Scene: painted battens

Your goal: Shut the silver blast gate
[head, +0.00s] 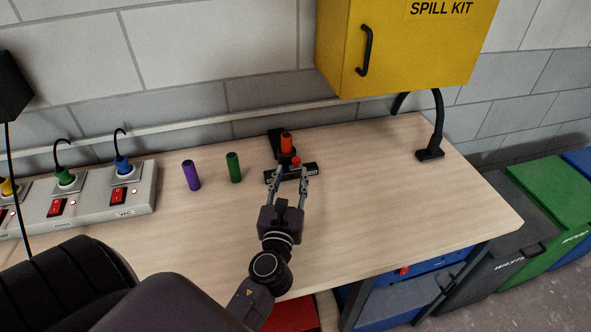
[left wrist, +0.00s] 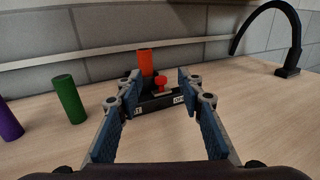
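A black slide fixture (head: 279,175) stands on the bench, with a red knob (head: 296,161) on top and an orange cylinder (head: 286,143) behind it. In the left wrist view the red knob (left wrist: 161,84) rises between two partly covered labels, the right one starting "OP", the left one ending in "T". This looks like the blast gate; I cannot make out clear silver on it. My left gripper (head: 289,176) is open and empty, its fingers spread on either side of the knob, apart from it in the left wrist view (left wrist: 158,92). My right gripper is not in view.
A green cylinder (head: 233,168) and a purple one (head: 191,175) stand left of the fixture. A power strip (head: 95,203) lies further left. A yellow spill kit cabinet (head: 400,50) overhangs the back. A black curved arm (head: 437,120) stands at right. The bench's right front (head: 390,220) is clear.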

